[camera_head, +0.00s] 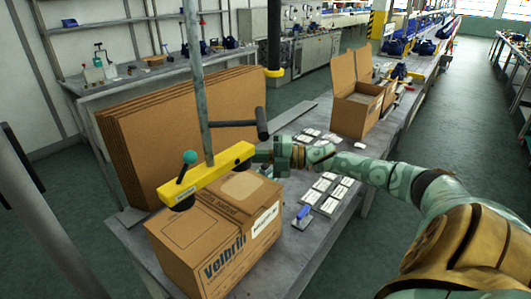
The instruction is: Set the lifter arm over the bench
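The lifter (215,175) is a yellow beam hanging from a vertical grey tube, with a green ball knob and a grey side bar ending in a black grip (262,124). My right gripper (268,155) is at the beam's right end, below the black grip. Its fingers are small and partly merged with the beam end, so their opening is unclear. My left gripper is out of view.
Flat cardboard sheets (180,125) stand behind the box. White cards (328,190) and a blue-handled tool (302,216) lie on the bench to the right. An open carton (355,108) stands farther back. A dark hanging post with a yellow end (274,72) is above the bench.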

